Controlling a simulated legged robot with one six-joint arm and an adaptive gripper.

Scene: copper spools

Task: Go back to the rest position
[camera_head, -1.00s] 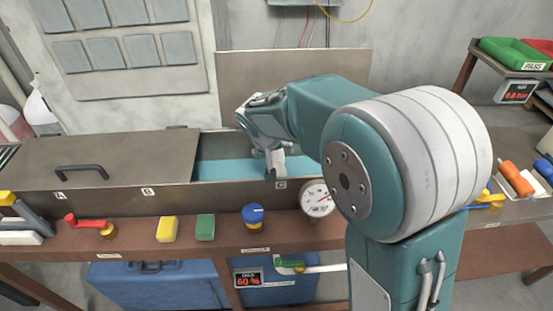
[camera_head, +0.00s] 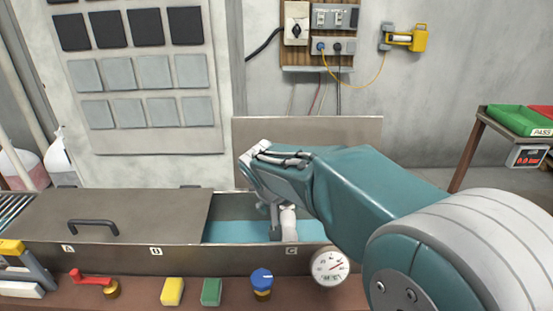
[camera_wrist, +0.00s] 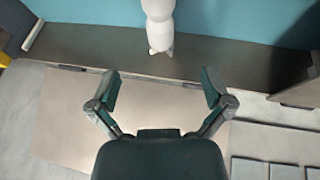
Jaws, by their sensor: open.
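My gripper (camera_wrist: 161,78) is open in the wrist view, its two dark fingers spread with nothing between the tips. A pale rounded piece (camera_wrist: 159,22) shows beyond the fingers, against the blue of the bath, apart from them. In the head view my arm reaches from the right over the open part of the metal trough (camera_head: 228,258), and the gripper end is low over the blue bath (camera_head: 232,231). The arm hides much of the gripper there. No copper spool can be made out.
A metal lid with a black handle (camera_head: 92,224) covers the trough's left part. An upright panel (camera_head: 310,130) stands behind it. A gauge (camera_head: 330,266), a blue-topped knob (camera_head: 262,282) and yellow and green blocks line the front.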

